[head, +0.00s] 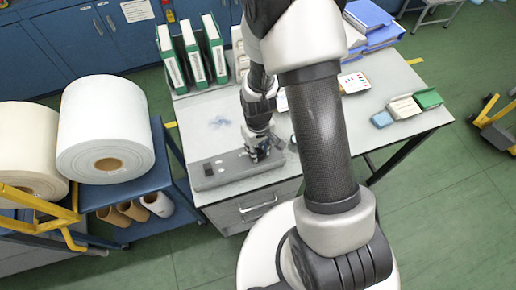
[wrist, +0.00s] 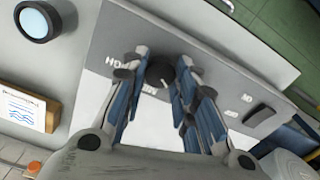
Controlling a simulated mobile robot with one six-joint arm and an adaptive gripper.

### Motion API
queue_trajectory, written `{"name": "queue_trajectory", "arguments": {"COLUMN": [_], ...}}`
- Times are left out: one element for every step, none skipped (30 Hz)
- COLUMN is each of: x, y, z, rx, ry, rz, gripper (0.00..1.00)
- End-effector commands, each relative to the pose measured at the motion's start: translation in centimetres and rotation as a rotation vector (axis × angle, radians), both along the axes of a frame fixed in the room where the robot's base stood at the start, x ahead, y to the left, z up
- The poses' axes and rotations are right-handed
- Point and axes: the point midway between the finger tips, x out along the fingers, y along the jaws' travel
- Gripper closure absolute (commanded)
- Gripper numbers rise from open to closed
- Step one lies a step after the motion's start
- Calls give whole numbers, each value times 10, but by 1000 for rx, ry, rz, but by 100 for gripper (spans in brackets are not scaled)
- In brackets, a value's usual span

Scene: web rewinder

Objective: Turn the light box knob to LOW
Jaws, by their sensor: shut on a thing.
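The light box (head: 225,170) is a long grey box on the front of the table, and its grey face fills much of the wrist view (wrist: 215,65). Its dark round knob (wrist: 160,72) sits between the fingertips of my gripper (wrist: 161,78), which is shut on it. The fingers hide part of the knob and the lettering around it. I cannot tell for certain which label the knob points to. In the head view my gripper (head: 263,150) reaches down onto the right part of the box, and the knob is hidden there.
A black rocker switch (wrist: 258,115) is on the same face. A round lens-like object (wrist: 38,21) and a small block with a paper label (wrist: 24,108) lie nearby. Green binders (head: 192,55) stand behind the box. White rolls (head: 105,130) are on a blue cart at left.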

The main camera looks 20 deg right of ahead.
Motion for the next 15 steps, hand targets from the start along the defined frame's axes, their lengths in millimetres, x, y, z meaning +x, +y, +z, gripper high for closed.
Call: {"name": "queue_trajectory", "arguments": {"x": [0, 0, 0, 0, 0, 0, 0, 0, 0, 0, 0, 0, 0, 0, 0], "y": [0, 0, 0, 0, 0, 0, 0, 0, 0, 0, 0, 0, 0, 0, 0], "z": [0, 0, 0, 0, 0, 0, 0, 0, 0, 0, 0, 0, 0, 0, 0], "rx": [0, 0, 0, 0, 0, 0, 0, 0, 0, 0, 0, 0, 0, 0, 0], "ry": [-1, -1, -1, -1, -1, -1, -1, -1, -1, -1, -1, -1, -1, -1, -1], "rz": [10, 15, 20, 23, 25, 28, 29, 30, 30, 31, 31, 31, 31, 31, 31], "gripper": [97, 97, 97, 97, 97, 97, 97, 97, 97, 97, 97, 97, 97, 97, 97]}}
